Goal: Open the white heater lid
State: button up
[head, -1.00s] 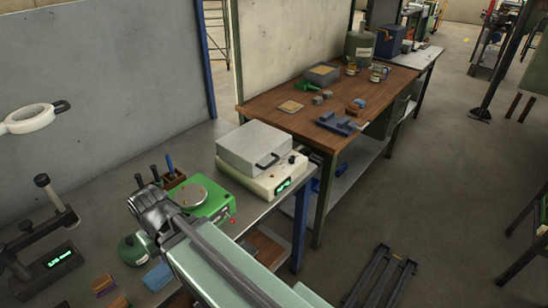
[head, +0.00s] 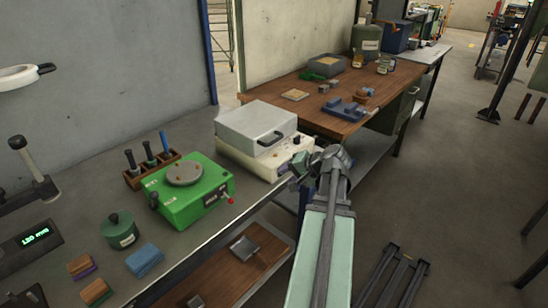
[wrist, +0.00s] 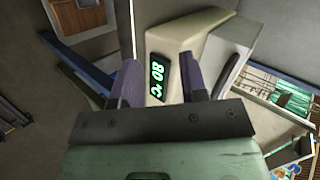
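The heater is a cream-white box (head: 262,162) with a green display, on the bench's far right end. Its light grey-white lid (head: 250,122) lies flat and closed on top, with a dark handle (head: 270,139) on the front side. My gripper (head: 300,172) is just right of the heater's front corner, below lid height. In the wrist view the heater body (wrist: 190,42) and its display, reading about 80 °C, show ahead of the fingers. My gripper (wrist: 160,88) is open, with its two dark fingers apart and nothing held between them. Whether they touch the heater, I cannot tell.
A green hotplate (head: 188,192) with a round plate stands left of the heater, beside a wooden tool holder (head: 151,170). A wooden workbench (head: 350,100) with several items stands behind to the right. Open floor (head: 450,190) lies on the right.

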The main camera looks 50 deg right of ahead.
jog(key=d+r+m+t, duration=0.2)
jog(key=d+t, duration=0.1)
jog(key=d, duration=0.2)
jog(key=m+t+h, duration=0.2)
send_near(274, 140)
jog(key=x, duration=0.3)
jog(key=b+x, duration=0.1)
jog(key=x, duration=0.3)
jog(key=b+x, duration=0.1)
jog(key=x, duration=0.2)
jog(key=shift+w+d+f, duration=0.1)
jog(key=shift+f, duration=0.25)
grip_shut()
